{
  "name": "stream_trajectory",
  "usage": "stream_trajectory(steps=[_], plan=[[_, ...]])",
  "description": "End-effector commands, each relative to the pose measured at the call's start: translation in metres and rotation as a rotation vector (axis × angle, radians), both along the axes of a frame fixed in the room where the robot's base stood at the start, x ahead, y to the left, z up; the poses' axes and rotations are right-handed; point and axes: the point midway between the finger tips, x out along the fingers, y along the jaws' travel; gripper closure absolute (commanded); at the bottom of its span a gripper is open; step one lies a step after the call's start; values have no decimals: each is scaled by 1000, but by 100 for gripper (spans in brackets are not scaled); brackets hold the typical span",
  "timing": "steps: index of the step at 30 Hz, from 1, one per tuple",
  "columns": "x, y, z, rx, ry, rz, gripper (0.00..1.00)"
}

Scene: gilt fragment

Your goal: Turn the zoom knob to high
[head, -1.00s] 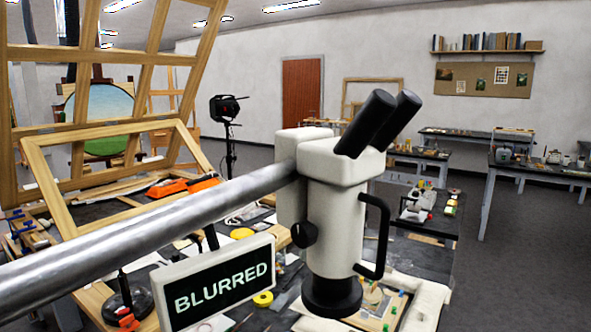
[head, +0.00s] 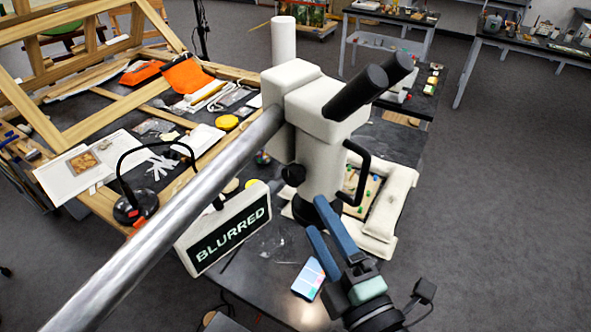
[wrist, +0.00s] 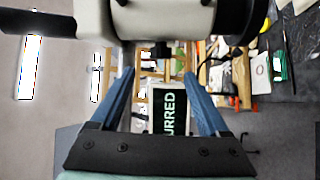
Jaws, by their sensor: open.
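A white stereo microscope (head: 322,120) with black eyepieces hangs from a thick metal bar over the table. A round black knob (head: 293,174) sits on its left side; no setting marks are readable. A sign (head: 232,238) reading BLURRED is below left of it. My gripper (head: 316,218) is open and empty, its blue fingers pointing up and left, below the microscope and apart from the knob in the picture. In the wrist view, the microscope (wrist: 150,18) crosses the top, a small black knob-like part (wrist: 162,48) sits beyond the fingertips, and the sign (wrist: 168,110) shows partly between the fingers.
The metal bar (head: 190,205) runs diagonally from lower left to the microscope. A black handle (head: 362,172) juts from its right side. A padded frame (head: 400,190) with small coloured pieces lies beneath. A black lamp (head: 135,205) and wooden frames stand left.

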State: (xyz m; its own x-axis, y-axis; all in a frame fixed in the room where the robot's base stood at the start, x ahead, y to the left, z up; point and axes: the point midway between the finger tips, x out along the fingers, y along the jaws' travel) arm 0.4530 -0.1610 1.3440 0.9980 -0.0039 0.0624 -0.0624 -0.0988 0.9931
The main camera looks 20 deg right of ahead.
Motion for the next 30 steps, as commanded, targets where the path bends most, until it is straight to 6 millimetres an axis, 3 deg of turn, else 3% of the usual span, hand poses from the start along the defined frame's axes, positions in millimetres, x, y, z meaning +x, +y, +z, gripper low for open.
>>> stream_trajectory(steps=[6, 15, 21, 30], plan=[[41, 2, 8, 6, 0, 3, 21], [78, 1, 8, 4, 1, 3, 21], [90, 1, 7, 3, 1, 2, 21], [93, 0, 6, 4, 1, 1, 21]])
